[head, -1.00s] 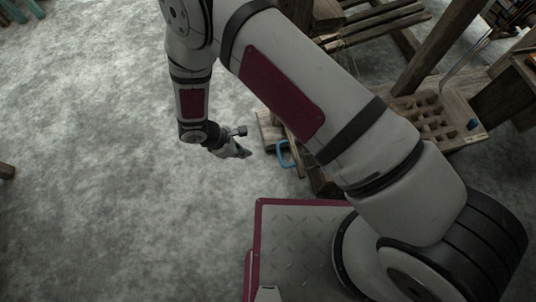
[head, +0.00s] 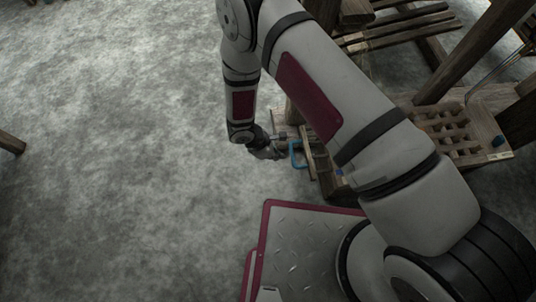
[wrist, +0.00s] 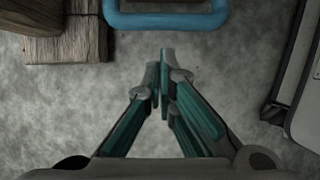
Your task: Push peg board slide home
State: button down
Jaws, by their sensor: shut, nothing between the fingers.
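The peg board slide's blue handle (head: 292,155) is a U-shaped loop at the left side of the wooden loom in the head view. It joins a wooden piece (head: 317,152), mostly hidden by my arm. My gripper (head: 281,154) is just left of the handle. In the wrist view the blue handle (wrist: 165,21) crosses the top of the picture. My gripper (wrist: 161,55) is shut and empty, its fingertips pointing toward the handle with a small gap seen between them. I cannot tell whether they touch.
Wooden beams (wrist: 67,45) stand at the upper left of the wrist view. A holed wooden rack (head: 455,140) and loom posts (head: 470,50) are right of my arm. The grey floor (head: 120,180) on the left is clear, apart from a wooden piece (head: 12,142) at the edge.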

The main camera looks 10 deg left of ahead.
jog(key=shift+w+d+r, duration=0.1)
jog(key=shift+d+r, duration=0.05)
jog(key=shift+d, duration=0.25)
jog(key=shift+d, duration=0.1)
jog(key=w+d, duration=0.1)
jog(key=d, duration=0.5)
jog(key=shift+d+b, duration=0.2)
jog(key=shift+b, duration=0.15)
jog(key=shift+w, duration=0.1)
jog(key=s+a+r+p, duration=0.2)
jog(key=a+r, duration=0.6)
jog(key=shift+s+p, duration=0.15)
jog(key=shift+p, duration=0.15)
